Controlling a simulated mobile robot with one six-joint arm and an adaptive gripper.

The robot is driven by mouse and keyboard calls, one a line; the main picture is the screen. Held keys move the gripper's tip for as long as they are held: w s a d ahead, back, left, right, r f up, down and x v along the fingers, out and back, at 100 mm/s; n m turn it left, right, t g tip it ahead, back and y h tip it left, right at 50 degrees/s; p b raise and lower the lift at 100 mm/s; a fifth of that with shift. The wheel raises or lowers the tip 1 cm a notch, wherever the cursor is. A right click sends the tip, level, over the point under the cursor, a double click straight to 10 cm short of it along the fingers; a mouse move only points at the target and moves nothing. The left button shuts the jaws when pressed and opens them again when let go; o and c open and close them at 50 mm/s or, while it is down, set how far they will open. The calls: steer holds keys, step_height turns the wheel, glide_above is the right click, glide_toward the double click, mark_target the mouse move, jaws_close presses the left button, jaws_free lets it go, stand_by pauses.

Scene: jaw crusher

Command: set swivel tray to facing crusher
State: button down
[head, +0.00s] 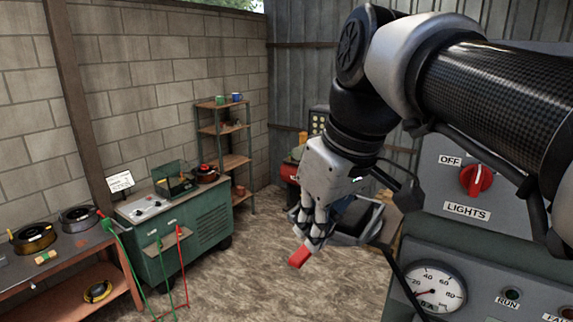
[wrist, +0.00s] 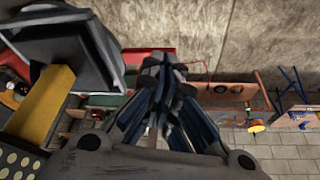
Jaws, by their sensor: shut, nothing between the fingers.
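The swivel tray (head: 372,222) is a dark, shallow tray with a raised rim, in the middle of the head view, partly hidden behind my gripper and arm. A dark tray-like panel (wrist: 65,45) fills the upper left of the wrist view. A small red block-like piece (head: 299,257), perhaps a handle, shows right at my fingertips; I cannot tell whether it touches them. My gripper (head: 311,240) points down at the left of the tray. In the wrist view its fingers (wrist: 165,65) are closed together, with nothing seen held between them.
A grey control panel with a red lights knob (head: 476,180) and a gauge (head: 435,289) stands close at right. A green cabinet (head: 180,235), a workbench (head: 65,253) and a shelf (head: 224,130) line the left. The floor (head: 265,250) between is open.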

steer(key=w+a+r+n+g, duration=0.1)
steer(key=w+a+r+n, duration=0.3)
steer(key=w+r, duration=0.1)
step_height(320, 180, down, 9)
steer(key=d+b, duration=0.1)
steer(key=b, duration=0.1)
steer(key=shift+y, duration=0.4)
